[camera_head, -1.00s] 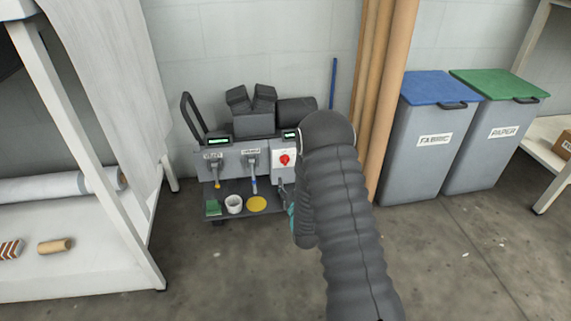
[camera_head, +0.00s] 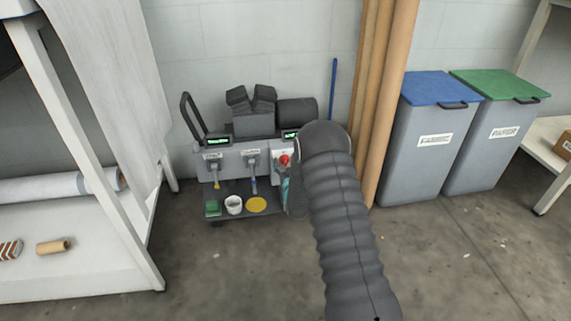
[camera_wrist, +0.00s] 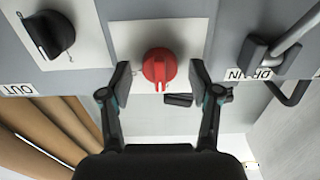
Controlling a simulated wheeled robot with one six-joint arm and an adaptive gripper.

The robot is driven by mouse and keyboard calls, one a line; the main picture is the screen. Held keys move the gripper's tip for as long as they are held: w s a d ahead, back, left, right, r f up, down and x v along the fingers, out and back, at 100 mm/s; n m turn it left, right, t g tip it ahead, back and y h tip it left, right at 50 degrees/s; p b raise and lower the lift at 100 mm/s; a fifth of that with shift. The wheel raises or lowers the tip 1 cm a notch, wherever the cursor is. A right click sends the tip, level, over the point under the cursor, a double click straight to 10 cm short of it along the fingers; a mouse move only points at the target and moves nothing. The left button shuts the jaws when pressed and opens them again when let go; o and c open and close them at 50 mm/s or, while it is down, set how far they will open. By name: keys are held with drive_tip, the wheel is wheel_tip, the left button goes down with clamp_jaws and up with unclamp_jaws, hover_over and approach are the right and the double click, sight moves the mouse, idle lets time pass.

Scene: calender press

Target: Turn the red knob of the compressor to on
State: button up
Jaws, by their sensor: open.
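The compressor (camera_head: 232,163) is a grey machine on a low base against the wall. Its red knob (camera_head: 285,160) sits on a white plate at its right end, close beside my arm. In the wrist view the red knob (camera_wrist: 159,67) is round with a raised grip bar and a pale mark at its lower edge. My gripper (camera_wrist: 160,80) is open, with one finger on each side of the knob and a gap to it on both sides. Whether the fingertips reach the knob's depth I cannot tell. In the head view my arm mostly hides the gripper (camera_head: 290,190).
A black knob (camera_wrist: 48,35) is left of the red one in the wrist view, and a lever (camera_wrist: 270,50) by a DRAIN label is right. Brown tubes (camera_head: 388,100) stand right of the compressor. A green box, white cup and yellow disc (camera_head: 257,204) lie on its base.

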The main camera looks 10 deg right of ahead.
drive_tip(key=c, duration=1.1)
drive_tip(key=shift+m, duration=0.3)
drive_tip(key=m, duration=0.6)
drive_tip(key=shift+d, duration=0.1)
drive_tip(key=m, duration=0.3)
drive_tip(key=shift+m, duration=0.4)
drive_tip(key=shift+f+m, duration=0.1)
drive_tip(key=shift+m, duration=1.8)
drive_tip(key=o, duration=1.1)
